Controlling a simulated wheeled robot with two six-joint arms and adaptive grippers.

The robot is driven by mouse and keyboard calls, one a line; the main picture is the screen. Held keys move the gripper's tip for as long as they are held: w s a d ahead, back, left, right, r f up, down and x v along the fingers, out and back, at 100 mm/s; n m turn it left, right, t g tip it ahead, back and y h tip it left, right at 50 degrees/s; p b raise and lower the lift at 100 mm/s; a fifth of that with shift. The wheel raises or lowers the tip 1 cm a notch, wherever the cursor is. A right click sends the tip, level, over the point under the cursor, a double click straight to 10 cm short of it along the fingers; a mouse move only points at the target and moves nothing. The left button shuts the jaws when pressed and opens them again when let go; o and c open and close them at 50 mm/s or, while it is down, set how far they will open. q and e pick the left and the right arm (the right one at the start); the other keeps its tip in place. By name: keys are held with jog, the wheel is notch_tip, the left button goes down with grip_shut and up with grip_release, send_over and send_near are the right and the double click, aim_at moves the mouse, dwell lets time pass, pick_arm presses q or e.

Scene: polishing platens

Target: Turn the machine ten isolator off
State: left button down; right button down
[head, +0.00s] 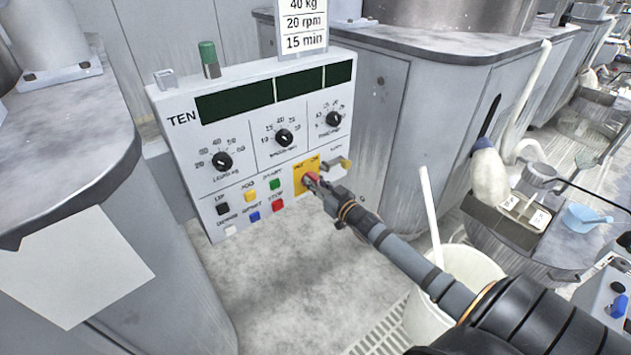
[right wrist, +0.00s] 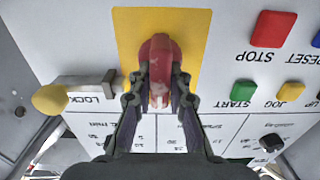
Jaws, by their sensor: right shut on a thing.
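The control panel marked TEN (head: 180,142) stands in the left middle of the head view. At its lower right is a yellow plate (head: 299,167) with a red isolator handle (head: 310,178). My right gripper (head: 315,184) reaches in from the lower right and is shut on this handle. In the right wrist view, the red handle (right wrist: 159,55) stands upright in the picture between both fingers, in front of the yellow plate (right wrist: 195,27). The fingers hide part of the handle, and I cannot read its position marks clearly. My left gripper is not in view.
Beside the plate is a lock with a yellow knob (right wrist: 50,98). Start (head: 275,184) and stop (head: 277,205) buttons sit close to the handle's left. Three black dials are above. A white bucket (head: 455,270) with a stick stands below my right arm.

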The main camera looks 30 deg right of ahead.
jog(key=shift+a+n, duration=0.1)
jog(key=shift+n, duration=0.9)
jog(key=shift+n+p, duration=0.6)
jog(key=shift+n, duration=0.3)
pick_arm(q)
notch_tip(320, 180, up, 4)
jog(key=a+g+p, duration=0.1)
jog(key=p, duration=0.1)
pick_arm(e)
jog(key=shift+a+n, duration=0.15)
jog(key=shift+n, duration=1.35)
jog(key=shift+a+f+n+p, duration=0.15)
jog(key=shift+n+p, duration=0.2)
jog(key=shift+n, duration=0.45)
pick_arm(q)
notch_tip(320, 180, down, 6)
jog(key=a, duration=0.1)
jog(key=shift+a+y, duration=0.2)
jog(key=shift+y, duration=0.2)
pick_arm(e)
jog(key=shift+f+n, duration=0.1)
jog(key=shift+n, duration=0.3)
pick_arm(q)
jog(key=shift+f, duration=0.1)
pick_arm(e)
jog(key=c, duration=1.3)
grip_release()
